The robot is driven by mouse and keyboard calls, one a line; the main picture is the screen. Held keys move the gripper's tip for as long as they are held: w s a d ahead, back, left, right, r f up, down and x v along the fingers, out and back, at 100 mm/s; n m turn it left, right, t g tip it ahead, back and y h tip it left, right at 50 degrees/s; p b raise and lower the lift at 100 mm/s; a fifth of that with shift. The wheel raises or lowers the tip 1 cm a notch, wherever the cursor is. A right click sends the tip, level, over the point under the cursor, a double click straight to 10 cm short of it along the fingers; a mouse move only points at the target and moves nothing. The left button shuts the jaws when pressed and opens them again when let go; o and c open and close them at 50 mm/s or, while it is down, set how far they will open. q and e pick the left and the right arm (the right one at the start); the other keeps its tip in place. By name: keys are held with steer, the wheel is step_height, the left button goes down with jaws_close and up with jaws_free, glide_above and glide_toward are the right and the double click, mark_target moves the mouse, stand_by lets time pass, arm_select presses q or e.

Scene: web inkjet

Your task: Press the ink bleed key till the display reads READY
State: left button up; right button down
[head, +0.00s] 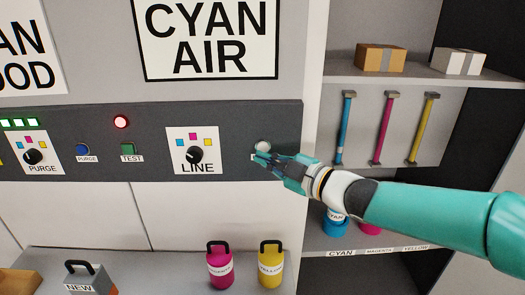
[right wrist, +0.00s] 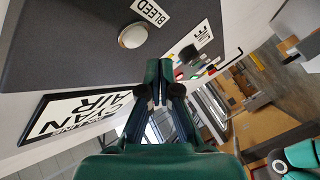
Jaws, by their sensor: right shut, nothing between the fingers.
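The ink bleed key (right wrist: 132,36) is a round pale button on the dark panel, beside a white label reading BLEED (right wrist: 152,12). In the head view the key (head: 263,145) shows just above my right gripper's fingertips, and its label is mostly hidden. My right gripper (head: 264,158) is shut and empty, in front of the panel at the key. In the right wrist view its closed fingers (right wrist: 157,82) appear apart from the key. No display with the word READY is in view. My left gripper is not in view.
Left of the key are the LINE dial (head: 195,155), the green TEST button (head: 128,149), a lit red lamp (head: 121,122) and the blue PURGE button (head: 83,149). Shelves with a cardboard box (head: 380,57) stand right. Magenta (head: 220,268) and yellow (head: 271,266) containers stand below.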

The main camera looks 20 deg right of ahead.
steer(key=s, duration=0.1)
steer(key=s+a+b, duration=0.1)
steer(key=s, duration=0.1)
steer(key=shift+s, duration=0.25)
stand_by(0.6)
